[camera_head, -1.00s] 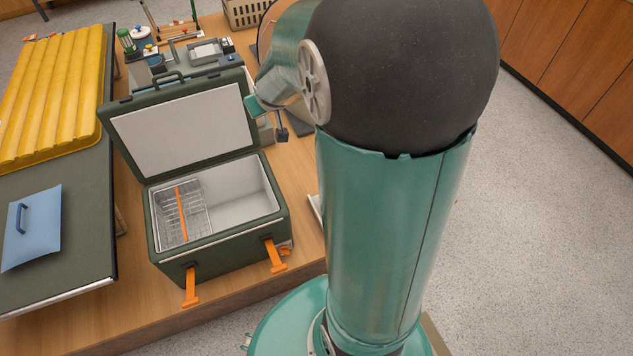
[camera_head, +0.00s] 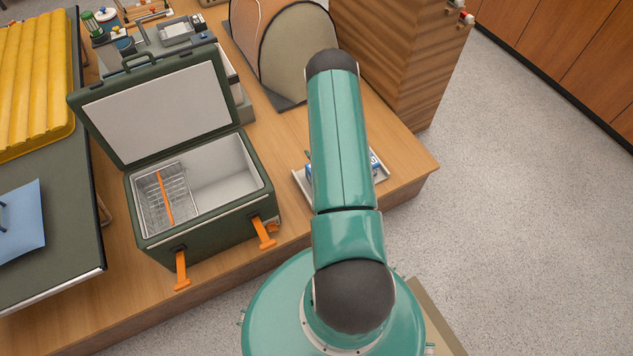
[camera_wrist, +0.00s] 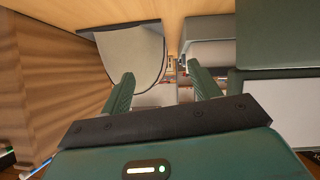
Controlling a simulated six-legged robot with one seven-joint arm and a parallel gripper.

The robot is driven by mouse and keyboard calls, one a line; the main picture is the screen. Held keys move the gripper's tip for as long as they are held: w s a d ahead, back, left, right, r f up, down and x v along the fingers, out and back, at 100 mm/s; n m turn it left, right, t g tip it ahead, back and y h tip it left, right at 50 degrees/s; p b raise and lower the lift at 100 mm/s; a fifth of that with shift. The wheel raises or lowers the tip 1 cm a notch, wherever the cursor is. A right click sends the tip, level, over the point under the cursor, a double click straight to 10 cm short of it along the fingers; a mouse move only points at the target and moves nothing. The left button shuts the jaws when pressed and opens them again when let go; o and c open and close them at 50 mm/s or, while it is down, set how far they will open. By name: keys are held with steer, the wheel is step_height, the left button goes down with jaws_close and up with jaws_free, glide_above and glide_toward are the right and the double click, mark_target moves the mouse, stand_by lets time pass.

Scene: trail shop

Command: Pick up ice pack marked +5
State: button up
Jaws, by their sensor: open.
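No ice pack marked +5 can be made out. A white tray (camera_head: 303,184) sits on the wooden table to the right of the cooler, mostly hidden behind my arm. Something blue and white (camera_head: 373,161) shows in it at the arm's right edge; I cannot read any marking. The green cooler (camera_head: 213,228) stands open, with a wire basket (camera_head: 153,201) and orange divider in its left part; its right part looks empty. My gripper (camera_wrist: 163,88) is open in the wrist view, with nothing clearly between its fingers. The head view hides it behind my arm.
A beige arched panel (camera_head: 298,62) and a brown wooden block (camera_head: 388,60) stand behind the tray. Orange latches (camera_head: 263,234) hang from the cooler's front. Floor at right is clear.

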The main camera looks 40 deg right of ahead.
steer(key=s+a+f+m+t, duration=0.1)
steer(key=s+a+f, duration=0.2)
steer(key=s+f, duration=0.4)
steer(key=s+a+f+t, duration=0.1)
steer(key=s+a+f, duration=0.2)
steer(key=s+f, duration=0.4)
steer(key=shift+s+d+f+x, duration=0.1)
steer(key=shift+d+x, duration=0.05)
steer(key=shift+x, duration=2.25)
steer(key=shift+s+d+f+x, duration=0.1)
steer(key=shift+d+f+x, duration=0.05)
steer(key=shift+x, duration=2.2)
steer(key=shift+s+d+f+x, duration=0.1)
steer(key=shift+x, duration=2.3)
steer(key=shift+c, duration=0.2)
jaws_close()
steer(key=shift+r, duration=0.1)
